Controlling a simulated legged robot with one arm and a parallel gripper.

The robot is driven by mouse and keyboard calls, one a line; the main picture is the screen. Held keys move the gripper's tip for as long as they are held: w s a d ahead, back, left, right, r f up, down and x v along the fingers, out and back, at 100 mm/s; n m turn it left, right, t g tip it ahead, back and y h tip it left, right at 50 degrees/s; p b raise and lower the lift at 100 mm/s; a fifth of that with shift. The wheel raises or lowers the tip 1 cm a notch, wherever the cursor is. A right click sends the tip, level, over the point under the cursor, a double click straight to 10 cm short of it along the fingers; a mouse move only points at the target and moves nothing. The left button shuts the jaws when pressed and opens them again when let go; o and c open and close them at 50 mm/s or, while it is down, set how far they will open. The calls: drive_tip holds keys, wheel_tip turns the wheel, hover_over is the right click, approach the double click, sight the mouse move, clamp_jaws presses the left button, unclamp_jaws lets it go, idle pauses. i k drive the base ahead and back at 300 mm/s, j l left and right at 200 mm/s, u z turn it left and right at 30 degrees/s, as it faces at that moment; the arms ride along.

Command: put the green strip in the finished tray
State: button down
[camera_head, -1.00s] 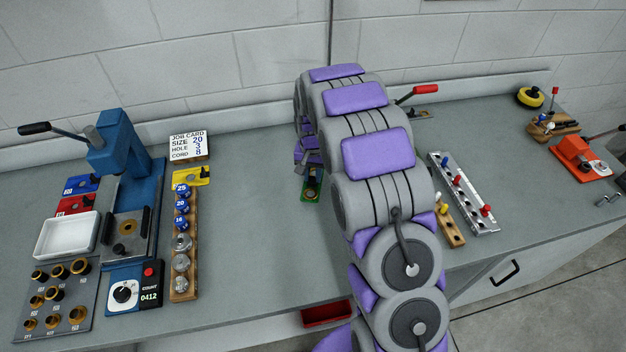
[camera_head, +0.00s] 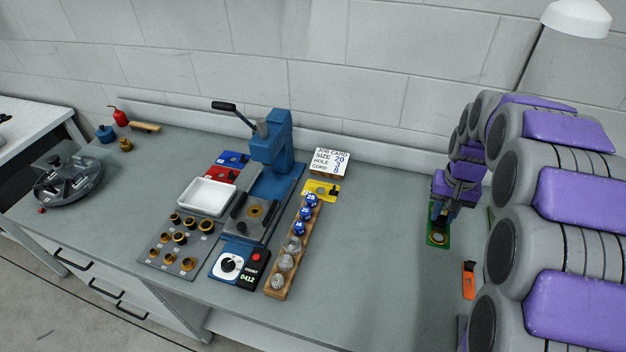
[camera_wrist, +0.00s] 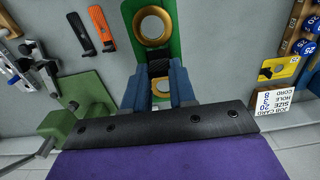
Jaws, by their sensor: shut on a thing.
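The green strip (camera_head: 437,239) hangs from my gripper (camera_head: 442,214) over the right part of the bench in the head view. In the wrist view the strip (camera_wrist: 172,46) lies between the blue fingers of my gripper (camera_wrist: 159,84), which are shut on it. It carries a large brass ring at its outer end and a smaller brass-coloured part near the fingers. A white rectangular tray (camera_head: 207,210) stands on the bench beside the blue press, left of my gripper; it looks empty. No label shows on it, so I cannot tell whether it is the finished tray.
The blue press (camera_head: 272,160), a wooden rack of blue and metal dies (camera_head: 278,283), and a job card (camera_head: 330,160) stand left of my gripper. A plate of brass rings (camera_head: 150,256) lies before the white tray. Bare bench (camera_head: 370,250) separates the rack and my gripper.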

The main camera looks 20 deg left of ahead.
sight(209, 198)
drive_tip(key=j, duration=0.7)
drive_tip(key=j+z, duration=0.1)
drive_tip(key=j, duration=0.6)
drive_tip(key=k+j+z, duration=0.1)
drive_tip(key=j, duration=0.55)
drive_tip(key=k+j, duration=0.1)
drive_tip(key=j, duration=0.6)
drive_tip(key=j+z, duration=0.1)
drive_tip(key=j, duration=0.6)
drive_tip(key=k+j, duration=0.15)
drive_tip(key=j, duration=0.5)
drive_tip(key=z, duration=0.05)
